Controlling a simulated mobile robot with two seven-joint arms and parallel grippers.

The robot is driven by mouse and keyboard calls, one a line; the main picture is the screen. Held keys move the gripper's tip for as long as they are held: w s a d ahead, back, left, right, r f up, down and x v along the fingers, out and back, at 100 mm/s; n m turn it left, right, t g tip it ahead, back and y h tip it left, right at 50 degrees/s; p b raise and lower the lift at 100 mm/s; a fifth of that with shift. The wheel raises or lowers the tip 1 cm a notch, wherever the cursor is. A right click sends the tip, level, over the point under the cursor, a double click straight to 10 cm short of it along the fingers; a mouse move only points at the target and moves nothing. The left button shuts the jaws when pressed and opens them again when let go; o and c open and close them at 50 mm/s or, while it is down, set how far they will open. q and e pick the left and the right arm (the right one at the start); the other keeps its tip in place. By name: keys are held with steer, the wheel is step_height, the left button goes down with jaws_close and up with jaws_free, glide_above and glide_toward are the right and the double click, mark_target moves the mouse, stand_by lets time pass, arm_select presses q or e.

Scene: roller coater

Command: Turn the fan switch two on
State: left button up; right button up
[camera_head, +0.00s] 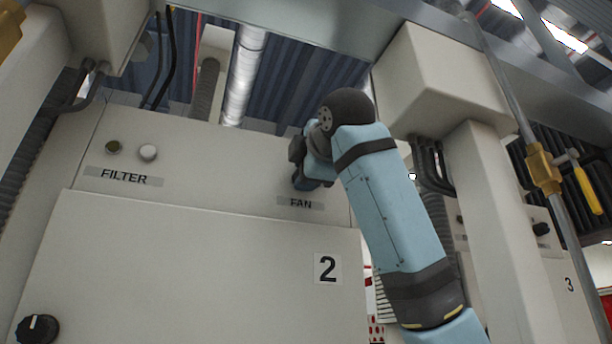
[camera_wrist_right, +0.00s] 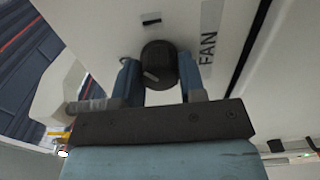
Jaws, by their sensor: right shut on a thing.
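The fan switch of cabinet two is a round dark knob (camera_wrist_right: 158,60) beside the FAN label (camera_wrist_right: 209,38) in the right wrist view. A pale pointer mark shows on its lower left part. My right gripper (camera_wrist_right: 160,76) has one finger on each side of the knob and is shut on it. In the head view my right gripper (camera_head: 303,180) is at the panel just above the FAN label (camera_head: 300,203), and it hides the knob there. The number 2 plate (camera_head: 327,268) is below. My left gripper is not in view.
A FILTER label (camera_head: 124,177) with two small round buttons or lamps (camera_head: 148,152) is left on the same panel. Another dark knob (camera_head: 37,328) is at the lower left. A beige post (camera_head: 490,200) with cables and a cabinet marked 3 (camera_head: 569,284) stand to the right.

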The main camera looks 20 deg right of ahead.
steer(key=m, duration=0.3)
steer(key=shift+b, duration=0.4)
steer(key=m+b, duration=0.1)
steer(key=m, duration=0.3)
steer(key=shift+m, duration=0.6)
steer(key=o, duration=0.9)
